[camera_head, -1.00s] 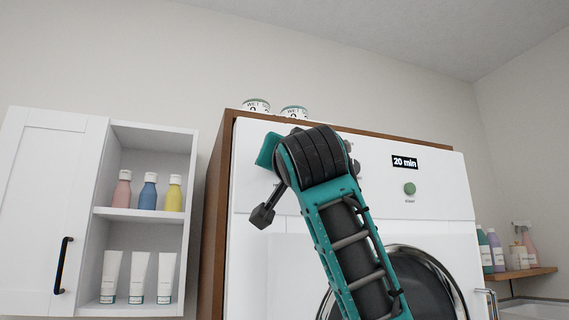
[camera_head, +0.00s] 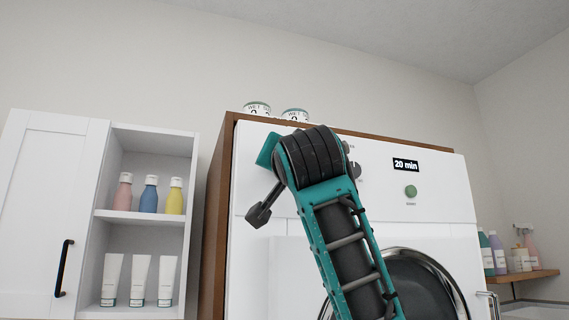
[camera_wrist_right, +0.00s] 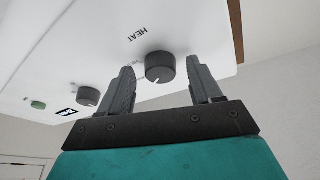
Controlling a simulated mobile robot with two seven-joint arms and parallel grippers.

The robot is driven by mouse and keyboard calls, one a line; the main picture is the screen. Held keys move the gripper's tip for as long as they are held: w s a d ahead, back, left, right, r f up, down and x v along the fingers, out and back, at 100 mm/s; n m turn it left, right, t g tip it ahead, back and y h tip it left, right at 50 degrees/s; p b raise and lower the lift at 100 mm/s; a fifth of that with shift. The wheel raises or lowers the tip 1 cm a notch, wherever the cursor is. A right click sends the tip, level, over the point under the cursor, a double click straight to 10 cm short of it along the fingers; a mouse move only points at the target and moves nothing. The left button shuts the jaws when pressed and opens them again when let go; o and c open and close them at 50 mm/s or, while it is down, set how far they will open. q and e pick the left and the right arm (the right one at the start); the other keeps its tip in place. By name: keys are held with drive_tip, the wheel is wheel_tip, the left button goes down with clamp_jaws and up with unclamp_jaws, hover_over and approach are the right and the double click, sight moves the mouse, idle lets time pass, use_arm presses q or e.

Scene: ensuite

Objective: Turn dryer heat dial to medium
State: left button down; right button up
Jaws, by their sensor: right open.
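The white dryer (camera_head: 262,185) stands ahead in a brown surround. In the right wrist view, the round dark grey heat dial (camera_wrist_right: 160,67) sits under the word HEAT, which appears upside down. Its white pointer mark faces the bottom of the picture, and its setting labels are too small or hidden to read. My right gripper (camera_wrist_right: 159,65) is open, with one finger on either side of the dial. I see no clear contact between them. In the head view my right arm hides the heat dial. My left gripper is in neither view.
A second dark dial (camera_wrist_right: 88,95) and a green start button (camera_head: 411,191) are on the same panel, near the 20 min display (camera_head: 405,165). Two tins (camera_head: 257,109) stand on top. An open shelf (camera_head: 146,217) with bottles and tubes is at left.

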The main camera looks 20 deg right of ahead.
use_arm(q)
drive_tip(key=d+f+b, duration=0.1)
drive_tip(key=b, duration=0.2)
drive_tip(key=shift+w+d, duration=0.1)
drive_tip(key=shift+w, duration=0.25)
use_arm(e)
drive_tip(key=v, duration=1.3)
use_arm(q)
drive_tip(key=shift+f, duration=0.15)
